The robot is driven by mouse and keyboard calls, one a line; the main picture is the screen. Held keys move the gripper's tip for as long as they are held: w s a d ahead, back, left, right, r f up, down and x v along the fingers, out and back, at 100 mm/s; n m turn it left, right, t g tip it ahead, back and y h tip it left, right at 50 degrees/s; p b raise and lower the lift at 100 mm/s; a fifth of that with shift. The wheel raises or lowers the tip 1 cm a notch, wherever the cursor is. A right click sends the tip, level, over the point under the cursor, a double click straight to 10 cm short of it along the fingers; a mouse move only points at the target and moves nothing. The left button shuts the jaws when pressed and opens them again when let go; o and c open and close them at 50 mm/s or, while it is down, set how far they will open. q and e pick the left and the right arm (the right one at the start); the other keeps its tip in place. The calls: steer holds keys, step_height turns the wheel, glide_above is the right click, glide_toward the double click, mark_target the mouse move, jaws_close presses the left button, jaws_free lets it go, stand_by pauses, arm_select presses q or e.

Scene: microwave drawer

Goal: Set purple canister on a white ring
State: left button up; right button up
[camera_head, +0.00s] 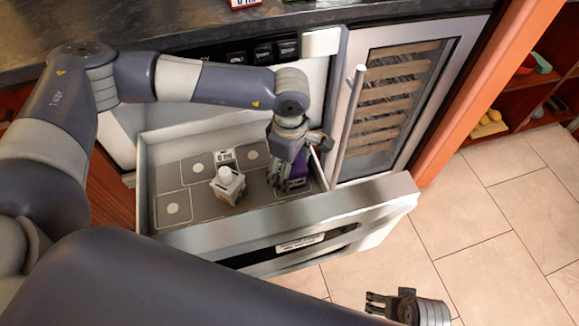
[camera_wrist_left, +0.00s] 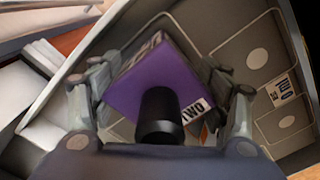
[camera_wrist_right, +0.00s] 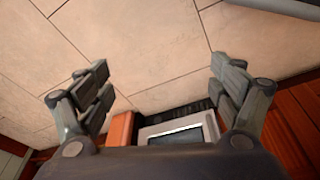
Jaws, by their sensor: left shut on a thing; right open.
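The purple canister (camera_head: 298,168) is a boxy body with a black cap (camera_wrist_left: 160,110), held in my left gripper (camera_head: 287,178) over the right part of the open drawer. In the left wrist view the fingers close on both sides of the purple canister (camera_wrist_left: 158,75). The gripper partly hides it in the head view, and I cannot tell whether its base touches the drawer floor. White round marks (camera_head: 198,168) (camera_head: 252,154) (camera_head: 172,208) lie on the grey drawer floor. My right gripper (camera_head: 378,303) is open and empty over the tiled floor.
A white canister (camera_head: 228,187) stands mid-drawer, with a small printed card (camera_head: 224,156) behind it. The drawer's thick front (camera_head: 290,225) and side walls bound the space. A vertical handle (camera_head: 348,125) stands close to the left gripper's right side.

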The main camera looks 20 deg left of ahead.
arm_select(q)
steer(key=o, duration=1.2)
arm_select(e)
steer(key=shift+s+r, duration=0.1)
steer(key=shift+r, duration=0.1)
arm_select(q)
steer(key=shift+r, duration=0.1)
step_height(320, 180, up, 12)
steer(key=shift+p, duration=0.65)
arm_select(e)
steer(key=f, duration=0.2)
steer(key=s+f, duration=0.1)
steer(key=f, duration=0.1)
steer(key=shift+f, duration=0.2)
